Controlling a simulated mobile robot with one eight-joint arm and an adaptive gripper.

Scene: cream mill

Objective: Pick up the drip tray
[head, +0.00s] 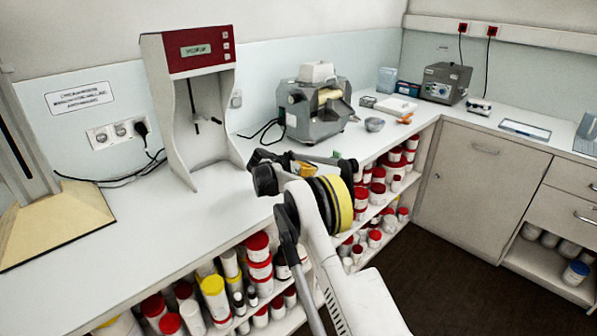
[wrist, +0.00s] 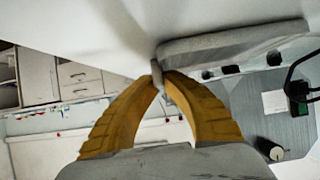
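My gripper (head: 303,163) is low over the counter, just in front of the grey roller mill (head: 318,108). In the wrist view its yellow fingers (wrist: 161,75) arch together and their tips close on a thin pale piece. That piece adjoins a flat grey slab (wrist: 235,43), which looks like the drip tray. The slab appears close to the pale counter surface; I cannot tell whether it touches it. In the head view the tray cannot be made out clearly, and my gripper and arm cover part of the area in front of the mill.
A red-and-white dispenser (head: 196,100) stands left of the mill. A small bowl (head: 375,124), a white flat item (head: 396,106) and a grey box device (head: 445,83) lie to its right. Shelves of jars (head: 375,190) are under the counter (head: 130,255). The counter's front left is mostly clear.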

